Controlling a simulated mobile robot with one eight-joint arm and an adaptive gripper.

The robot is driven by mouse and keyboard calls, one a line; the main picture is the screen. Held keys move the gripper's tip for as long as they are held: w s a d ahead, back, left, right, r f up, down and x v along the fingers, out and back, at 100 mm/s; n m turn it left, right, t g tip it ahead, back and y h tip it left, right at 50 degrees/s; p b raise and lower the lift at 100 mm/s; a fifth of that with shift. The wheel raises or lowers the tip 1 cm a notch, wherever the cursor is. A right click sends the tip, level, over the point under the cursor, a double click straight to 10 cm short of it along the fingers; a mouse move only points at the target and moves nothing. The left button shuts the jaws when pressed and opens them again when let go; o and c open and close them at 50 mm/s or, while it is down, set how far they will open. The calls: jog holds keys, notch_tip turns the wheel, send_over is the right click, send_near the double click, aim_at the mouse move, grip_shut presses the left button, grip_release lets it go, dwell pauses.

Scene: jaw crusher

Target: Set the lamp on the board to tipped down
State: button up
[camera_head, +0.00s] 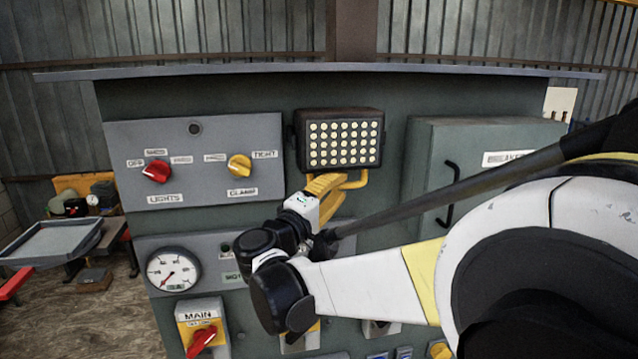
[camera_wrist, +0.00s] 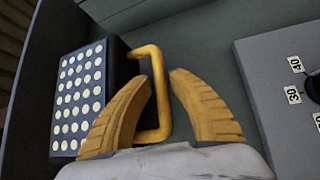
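The lamp (camera_head: 339,138) is a dark box with rows of pale round lights, mounted on the upper middle of the green board (camera_head: 400,93). Its face points outward and looks about upright in the head view. The lamp also shows at the left of the wrist view (camera_wrist: 82,95). A yellow bar handle (camera_wrist: 158,92) sticks out from its lower side and shows under the lamp in the head view (camera_head: 354,183). My gripper (camera_head: 322,182) is just below the lamp. In the wrist view my gripper (camera_wrist: 163,78) has its yellow fingers apart, one each side of the handle bar.
A panel with a red knob (camera_head: 156,172) and a yellow knob (camera_head: 239,165) is left of the lamp. A grey breaker box (camera_head: 475,150) with a black handle is at right. A gauge (camera_head: 173,271) and red main switch (camera_head: 202,338) sit below. A tray (camera_head: 50,243) stands far left.

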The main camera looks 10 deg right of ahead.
grip_shut()
jog(key=shift+w+f+m+t+h+b, duration=0.3)
jog(key=shift+w+m+b, duration=0.25)
jog(key=shift+b, duration=0.7)
jog(key=w, duration=0.1)
jog(key=w+r+m+h+b, duration=0.1)
jog(key=w+b, duration=0.1)
jog(key=shift+r+m+h, duration=0.25)
jog(key=shift+m+h, duration=0.05)
jog(key=shift+m, duration=0.05)
grip_release()
